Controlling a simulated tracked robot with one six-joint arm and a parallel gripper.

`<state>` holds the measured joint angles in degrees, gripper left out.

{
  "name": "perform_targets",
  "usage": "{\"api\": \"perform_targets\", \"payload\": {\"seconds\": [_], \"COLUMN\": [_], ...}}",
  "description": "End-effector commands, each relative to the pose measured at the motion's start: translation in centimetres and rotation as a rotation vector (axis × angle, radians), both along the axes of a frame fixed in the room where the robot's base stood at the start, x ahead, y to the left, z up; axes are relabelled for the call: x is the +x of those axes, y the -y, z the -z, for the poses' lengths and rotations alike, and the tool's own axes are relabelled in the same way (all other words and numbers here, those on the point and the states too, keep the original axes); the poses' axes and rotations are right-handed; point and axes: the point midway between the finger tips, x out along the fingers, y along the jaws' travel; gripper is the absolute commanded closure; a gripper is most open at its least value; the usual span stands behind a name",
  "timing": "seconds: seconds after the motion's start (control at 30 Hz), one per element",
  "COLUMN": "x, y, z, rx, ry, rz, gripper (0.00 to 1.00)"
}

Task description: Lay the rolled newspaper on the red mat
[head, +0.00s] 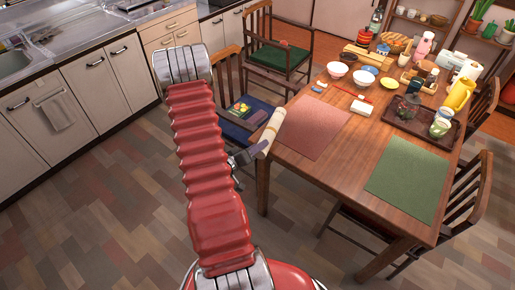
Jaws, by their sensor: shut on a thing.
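The rolled newspaper (272,131) is a pale tube. It is held tilted at the left edge of the wooden table, beside the red mat (312,127). My gripper (258,150) is shut on the rolled newspaper near its lower end. My red ribbed arm hides part of the floor and part of a chair. The red mat lies flat and bare on the left end of the table. From this view I cannot tell whether the newspaper touches the table edge.
A green mat (406,187) lies to the right on the table (345,160). White bowls (337,70), a dark tray (408,128) and other tableware stand behind the mats. A chair with a blue seat (236,128) stands close by the table's left side.

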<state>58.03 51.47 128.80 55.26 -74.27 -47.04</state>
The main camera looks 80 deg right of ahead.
Motion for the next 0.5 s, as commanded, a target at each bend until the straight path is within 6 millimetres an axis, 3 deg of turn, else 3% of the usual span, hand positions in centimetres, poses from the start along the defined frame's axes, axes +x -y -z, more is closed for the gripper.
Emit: {"api": "perform_targets", "payload": {"seconds": [0.17,0.5], "x": [-0.01,-0.01], "y": [0.02,0.02], "z": [1.24,1.38], "rx": [0.000,0.000], "ry": [0.001,0.001], "rz": [0.000,0.000], "gripper": [0.89,0.89]}}
